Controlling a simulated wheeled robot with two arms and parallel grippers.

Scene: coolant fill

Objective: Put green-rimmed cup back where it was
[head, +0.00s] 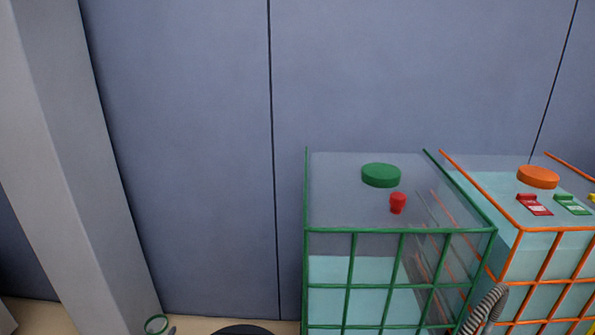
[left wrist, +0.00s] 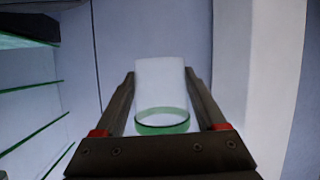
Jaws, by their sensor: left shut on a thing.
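The green-rimmed cup (head: 156,324) shows at the bottom left edge of the head view, only its green rim and a little of its inside in sight. In the left wrist view the pale cup (left wrist: 160,90) stands between the two dark fingers of my left gripper (left wrist: 159,74), with its green rim towards the camera. My left gripper is shut on the cup. In the head view only a small dark part of it (head: 172,330) shows beside the rim. My right gripper is not in view.
A clear tank with a green frame (head: 400,231), green cap (head: 381,175) and red knob (head: 398,202) stands right of centre. An orange-framed tank (head: 556,229) with an orange cap (head: 538,176) adjoins it. A grey pillar (head: 75,170) rises at left. A striped hose-like thing (head: 485,310) is low right.

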